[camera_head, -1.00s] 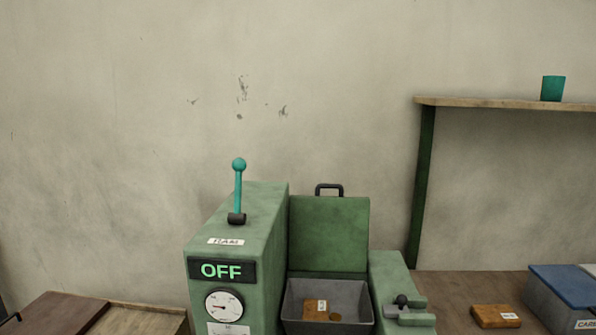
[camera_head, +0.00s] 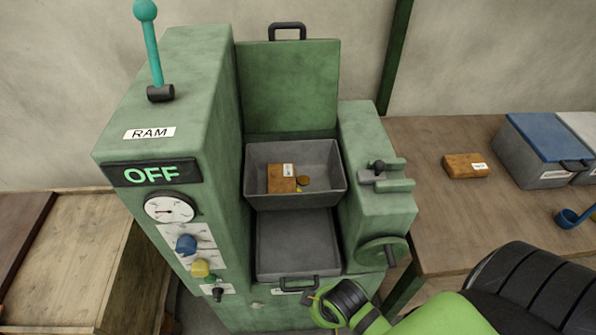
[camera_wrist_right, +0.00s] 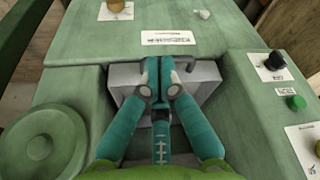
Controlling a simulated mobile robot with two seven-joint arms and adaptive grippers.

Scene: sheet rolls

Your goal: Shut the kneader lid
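The green kneader lid (camera_head: 290,85) stands upright, open, behind the grey trough (camera_head: 325,192) in the head view. A black handle (camera_head: 287,26) is on its top edge. The trough holds a brown labelled block (camera_head: 280,180) and a small round brown piece. My right arm reaches in from the lower right, its wrist by the machine's front; its fingers are hidden there. In the right wrist view the teal fingers of my right gripper (camera_wrist_right: 159,72) are together, in front of a pale grey part (camera_wrist_right: 124,82) of the machine. I see nothing between them. My left gripper is not in view.
An empty grey tray (camera_head: 295,245) with a front handle sits below the trough. A teal lever (camera_head: 150,45) stands on the RAM housing at left; its display reads OFF. A crank wheel (camera_head: 380,252) is at right. The bench holds a brown block (camera_head: 465,165) and a blue-lidded box (camera_head: 545,150).

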